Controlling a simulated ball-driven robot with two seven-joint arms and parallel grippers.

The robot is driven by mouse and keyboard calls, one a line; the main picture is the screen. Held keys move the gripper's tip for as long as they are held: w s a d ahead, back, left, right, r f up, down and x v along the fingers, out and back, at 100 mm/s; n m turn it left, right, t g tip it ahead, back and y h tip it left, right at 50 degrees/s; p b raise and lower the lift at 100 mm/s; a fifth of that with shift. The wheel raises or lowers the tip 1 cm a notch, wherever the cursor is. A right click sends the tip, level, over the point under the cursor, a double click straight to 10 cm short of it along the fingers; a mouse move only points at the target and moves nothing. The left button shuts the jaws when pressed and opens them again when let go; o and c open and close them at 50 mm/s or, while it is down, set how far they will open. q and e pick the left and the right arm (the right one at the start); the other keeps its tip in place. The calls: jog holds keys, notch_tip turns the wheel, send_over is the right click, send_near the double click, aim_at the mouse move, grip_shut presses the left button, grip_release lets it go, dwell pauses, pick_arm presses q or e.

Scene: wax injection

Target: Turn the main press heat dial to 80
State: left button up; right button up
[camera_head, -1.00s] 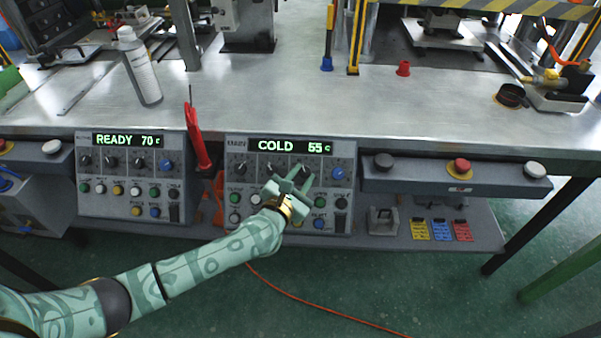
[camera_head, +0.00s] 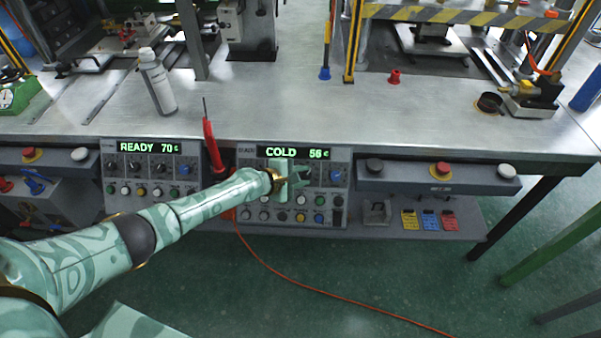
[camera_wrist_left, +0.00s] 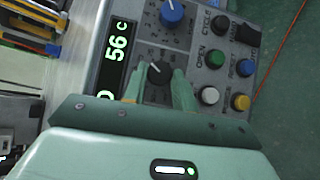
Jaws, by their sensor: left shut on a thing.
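The main press panel (camera_head: 342,209) is on the front of the bench, and its green display (camera_head: 293,153) reads COLD 56 C. In the left wrist view the display (camera_wrist_left: 116,47) also shows 56 C. My left gripper (camera_head: 299,178) is at the panel's upper knob row, just below the display. It is shut on a black dial (camera_wrist_left: 160,71) with a pale pointer line, one finger on each side. The dial is beside a blue knob (camera_wrist_left: 172,13). In the head view my gripper hides the dial. My right gripper is not in view.
Buttons, including a green one (camera_wrist_left: 217,57) and a white one (camera_wrist_left: 209,95), sit close to my fingers. A second panel (camera_head: 150,178) to the left reads READY 70 C. A red-handled tool (camera_head: 211,145) stands between the panels. An orange cable (camera_head: 330,292) crosses the floor.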

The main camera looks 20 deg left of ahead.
pick_arm(q)
jog(key=m+g, duration=0.1)
jog(key=m+p, duration=0.1)
jog(key=shift+w+r+m+g, duration=0.1)
jog(key=shift+r+m+g, duration=0.2)
jog(key=shift+g, duration=0.1)
jog(key=shift+w+m+g+y+p, duration=0.1)
jog(key=shift+m+g+y+p, duration=0.3)
jog(key=shift+m+g, duration=0.65)
jog(key=shift+w+d+m+g+y, duration=0.15)
jog(key=shift+m+g+y, duration=0.3)
jog(key=shift+m, duration=0.7)
jog(key=shift+d+m+g+y, duration=0.1)
jog(key=shift+m+g+y, duration=0.35)
jog(key=shift+m+g, duration=0.5)
jog(key=shift+m, duration=0.25)
jog(key=o, duration=1)
jog(key=shift+c, duration=0.2)
jog(key=shift+r, duration=0.1)
